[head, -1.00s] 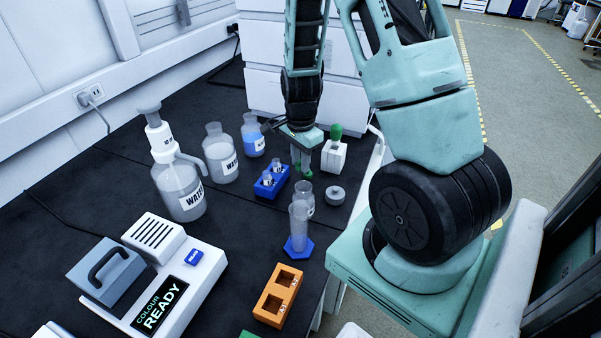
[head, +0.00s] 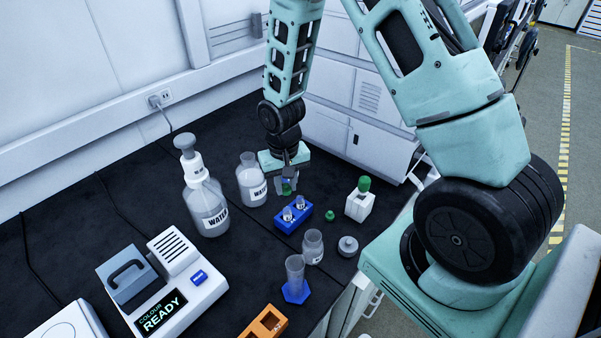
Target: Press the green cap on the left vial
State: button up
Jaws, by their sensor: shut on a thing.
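My gripper (head: 287,184) points down and is shut on a green cap (head: 286,191), whose lower part shows below the fingers. The blue rack (head: 291,225) holds two small clear vials with white labels. The left vial (head: 287,215) and the right vial (head: 300,203) both stand upright with no green cap on them. My gripper and its cap are just behind the rack in the picture, apparently above it; the exact height is hard to tell. A second green cap (head: 329,216) lies on the dark bench right of the rack.
A white block with a green-topped item (head: 360,199) stands at right. A clear jar (head: 313,247), a grey disc (head: 348,246) and a cylinder on a blue hexagonal base (head: 295,281) stand in front of the rack. Water bottles (head: 208,208) (head: 251,180) stand at left.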

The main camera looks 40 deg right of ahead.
aim_at(287, 210)
jog(key=shift+f+b, duration=2.55)
jog(key=shift+f, duration=0.7)
jog(key=shift+f, duration=0.1)
dwell(0.3)
jog(key=o, duration=1.5)
jog(key=shift+r+p, duration=3)
jog(key=shift+r, duration=0.5)
jog(key=shift+c, duration=0.3)
grip_shut()
